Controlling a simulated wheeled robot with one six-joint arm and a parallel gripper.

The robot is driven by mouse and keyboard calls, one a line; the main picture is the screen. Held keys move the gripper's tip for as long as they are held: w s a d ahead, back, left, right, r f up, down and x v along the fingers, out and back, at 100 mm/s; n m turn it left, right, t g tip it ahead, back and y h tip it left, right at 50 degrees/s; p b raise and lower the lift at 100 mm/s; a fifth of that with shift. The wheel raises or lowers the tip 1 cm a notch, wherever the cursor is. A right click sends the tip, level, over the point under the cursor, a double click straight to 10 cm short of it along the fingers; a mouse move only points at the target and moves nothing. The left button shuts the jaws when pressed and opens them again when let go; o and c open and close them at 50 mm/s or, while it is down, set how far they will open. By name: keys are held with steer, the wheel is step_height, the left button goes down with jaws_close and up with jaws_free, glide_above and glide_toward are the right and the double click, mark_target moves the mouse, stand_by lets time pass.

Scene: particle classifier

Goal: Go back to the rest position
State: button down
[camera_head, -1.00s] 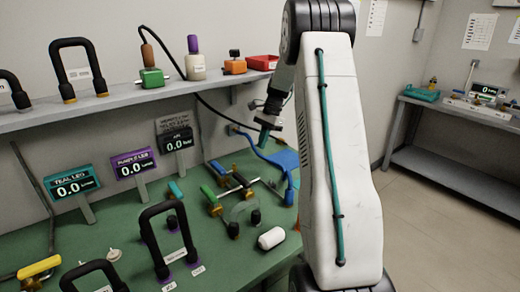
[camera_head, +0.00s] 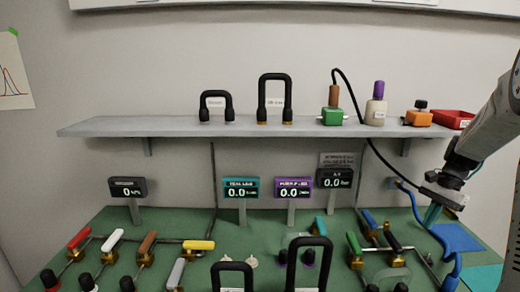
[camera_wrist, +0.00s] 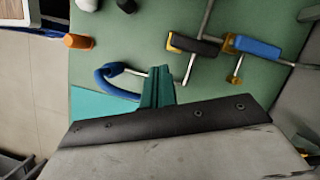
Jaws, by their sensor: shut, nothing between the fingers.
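My gripper (camera_head: 432,214) is at the right side of the head view, at the end of my pale arm. Its teal fingers point down above the right end of the green bench top, near a blue mat. In the wrist view the teal fingers (camera_wrist: 157,88) are together with nothing between them. A blue curved hose or handle (camera_wrist: 108,82) shows just beside them; whether it touches them I cannot tell.
The green bench (camera_head: 130,225) holds several coloured-handle valves, black handles and small displays (camera_head: 241,188). Open floor (camera_wrist: 35,85) shows in the wrist view.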

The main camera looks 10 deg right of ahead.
steer(key=s+a+r+n+h, duration=0.1)
steer(key=s+a+r+n, duration=0.3)
steer(key=s+a, duration=0.4)
steer(key=s+a+r+n+t+h, duration=0.1)
steer(key=s+a+r+n, duration=0.3)
steer(key=s+a, duration=0.5)
steer(key=s+a+r+n+t+h, duration=0.1)
steer(key=s+a+r+n, duration=0.3)
steer(key=a, duration=0.8)
steer(key=s+n+h, duration=0.1)
steer(key=s+n, duration=0.1)
steer(key=s, duration=0.2)
steer(key=shift+s+a, duration=0.25)
steer(key=shift+s, duration=0.05)
